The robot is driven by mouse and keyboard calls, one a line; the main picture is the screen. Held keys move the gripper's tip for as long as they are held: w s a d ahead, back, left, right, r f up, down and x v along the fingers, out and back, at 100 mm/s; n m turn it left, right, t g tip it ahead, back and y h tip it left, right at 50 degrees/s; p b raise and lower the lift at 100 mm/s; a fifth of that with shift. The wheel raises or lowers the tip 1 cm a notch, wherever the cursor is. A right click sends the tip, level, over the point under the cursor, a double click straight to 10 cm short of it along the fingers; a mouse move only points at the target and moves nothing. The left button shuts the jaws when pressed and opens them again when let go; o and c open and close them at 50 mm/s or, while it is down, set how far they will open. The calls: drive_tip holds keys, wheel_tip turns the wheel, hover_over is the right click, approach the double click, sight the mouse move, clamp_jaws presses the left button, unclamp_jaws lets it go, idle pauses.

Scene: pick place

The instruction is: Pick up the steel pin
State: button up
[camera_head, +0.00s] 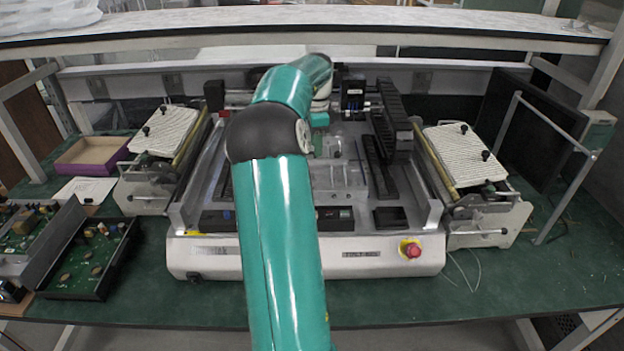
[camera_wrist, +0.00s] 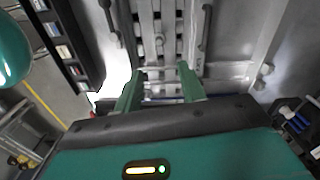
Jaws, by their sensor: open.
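I cannot single out the steel pin in either view. My gripper (camera_wrist: 161,72) shows in the wrist view as two green fingers standing apart, with nothing visible held between them. Beyond the fingertips lie grey metal rails and small fittings of the machine bed. In the head view my green arm reaches forward over the grey bench machine (camera_head: 205,258) and hides part of its bed. The gripper itself is mostly hidden there behind the arm.
Slanted ribbed-top units stand left (camera_head: 163,131) and right (camera_head: 462,155) of the machine. A black tray of small parts (camera_head: 112,262) and a purple-sided box (camera_head: 92,153) are at left. A red button (camera_head: 411,249) is on the machine front. A shelf (camera_head: 420,22) crosses above the back.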

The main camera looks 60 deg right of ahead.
wheel_tip(320, 180, down, 5)
drive_tip(key=shift+f, duration=0.1)
drive_tip(key=shift+w+a+f, duration=0.1)
drive_tip(key=shift+w+f, duration=0.05)
drive_tip(key=shift+f, duration=0.75)
drive_tip(key=shift+w+a+f, duration=0.1)
drive_tip(key=shift+w+f, duration=0.05)
drive_tip(key=shift+f, duration=0.75)
drive_tip(key=shift+w+a+f, duration=0.1)
drive_tip(key=shift+w+f, duration=0.05)
drive_tip(key=shift+f, duration=0.75)
clamp_jaws()
